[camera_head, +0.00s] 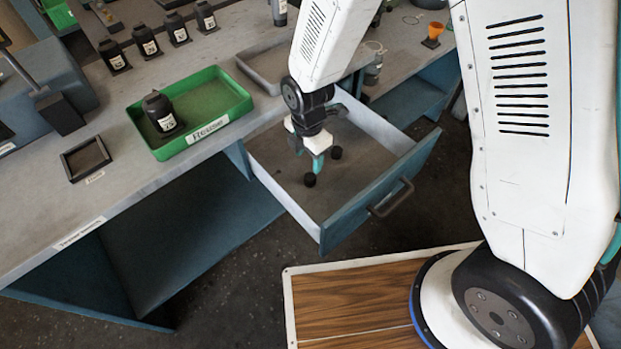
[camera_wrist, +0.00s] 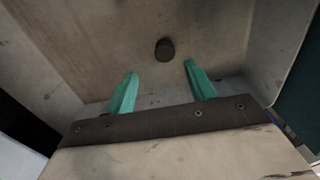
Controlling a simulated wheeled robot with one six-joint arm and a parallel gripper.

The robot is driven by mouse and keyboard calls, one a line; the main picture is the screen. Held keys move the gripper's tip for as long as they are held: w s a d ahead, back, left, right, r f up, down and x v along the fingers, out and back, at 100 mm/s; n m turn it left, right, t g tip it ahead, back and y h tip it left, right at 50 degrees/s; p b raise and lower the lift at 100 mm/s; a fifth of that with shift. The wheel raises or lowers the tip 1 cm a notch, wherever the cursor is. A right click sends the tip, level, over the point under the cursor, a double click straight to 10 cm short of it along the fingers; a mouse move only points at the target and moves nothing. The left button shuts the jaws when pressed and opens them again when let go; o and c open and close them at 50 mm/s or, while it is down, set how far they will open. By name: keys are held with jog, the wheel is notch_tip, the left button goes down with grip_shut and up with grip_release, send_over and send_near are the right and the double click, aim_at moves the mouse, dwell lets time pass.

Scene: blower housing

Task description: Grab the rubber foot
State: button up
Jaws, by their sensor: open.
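Two small dark rubber feet lie in the open drawer in the head view: one rubber foot (camera_head: 310,180) just in front of my gripper (camera_head: 319,162), another rubber foot (camera_head: 336,153) just right of it. The wrist view shows one round dark rubber foot (camera_wrist: 165,49) on the drawer floor. There it appears beyond the teal fingertips and between their lines. I cannot tell which of the two it is. My gripper (camera_wrist: 159,71) is open and empty, pointing down inside the drawer, with the fingers apart. The other foot is not seen in the wrist view.
The drawer (camera_head: 390,131) is pulled out, with walls close around my gripper. A green "Reuse" tray (camera_head: 218,91) holding a black part (camera_head: 160,112) stands on the bench left of it. A grey tray (camera_head: 262,70) is behind. Several black parts stand at the back left.

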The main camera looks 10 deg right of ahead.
aim_at(310, 176)
jog(key=f, duration=0.8)
jog(key=shift+s+d, duration=0.2)
jog(key=shift+s, duration=0.1)
jog(key=shift+c, duration=0.3)
jog(key=c, duration=1)
